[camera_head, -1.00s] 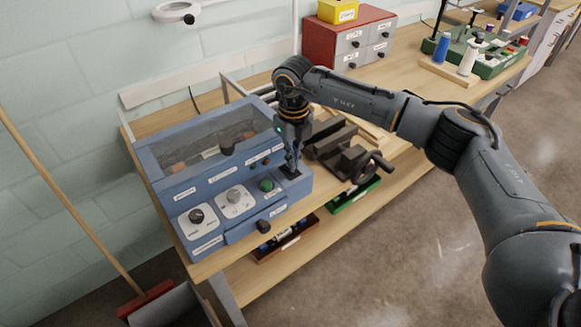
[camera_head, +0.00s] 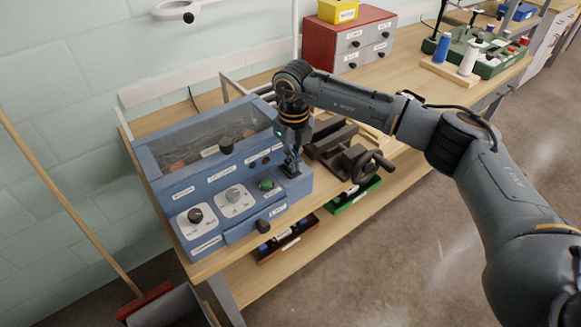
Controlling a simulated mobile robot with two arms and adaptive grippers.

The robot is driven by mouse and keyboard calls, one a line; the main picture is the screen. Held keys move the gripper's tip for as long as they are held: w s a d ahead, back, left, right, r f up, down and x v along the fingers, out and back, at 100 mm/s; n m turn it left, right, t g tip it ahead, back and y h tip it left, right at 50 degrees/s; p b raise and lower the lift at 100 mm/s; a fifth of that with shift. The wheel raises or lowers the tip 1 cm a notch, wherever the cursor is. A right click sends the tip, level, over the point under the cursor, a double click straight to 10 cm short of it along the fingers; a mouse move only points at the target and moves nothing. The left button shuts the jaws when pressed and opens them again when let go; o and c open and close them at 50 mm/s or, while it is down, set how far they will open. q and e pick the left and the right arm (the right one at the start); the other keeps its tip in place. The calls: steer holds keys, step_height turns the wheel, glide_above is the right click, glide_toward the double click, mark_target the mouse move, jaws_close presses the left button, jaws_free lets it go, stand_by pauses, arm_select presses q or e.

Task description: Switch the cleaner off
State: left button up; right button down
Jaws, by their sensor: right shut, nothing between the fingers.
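The cleaner is a blue box (camera_head: 160,183) with a clear window (camera_head: 195,143) on top, standing at the left end of the wooden bench. Its sloped front carries a black knob (camera_head: 195,215), a grey knob (camera_head: 233,195), a green button (camera_head: 266,184) and small indicator lights. A dark switch plate (camera_head: 298,173) is at the panel's right end. My right gripper (camera_head: 291,172) points down over this plate, shut and empty, its tips at or just above it. They partly hide the switch, so its position cannot be told. My left gripper is out of view.
A dark vise (camera_head: 340,150) with a handle stands close right of the cleaner. A red drawer cabinet (camera_head: 345,38) and a green spool rack (camera_head: 490,60) are farther back. A broom (camera_head: 65,200) leans at the left. Trays lie on the shelf below.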

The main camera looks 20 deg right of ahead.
steer(key=shift+f, duration=0.35)
steer(key=shift+s+r, duration=0.1)
steer(key=shift+r+p, duration=0.35)
steer(key=shift+r, duration=0.45)
steer(key=shift+r+p, duration=1.3)
steer(key=shift+r, duration=1.4)
steer(key=shift+f, duration=0.1)
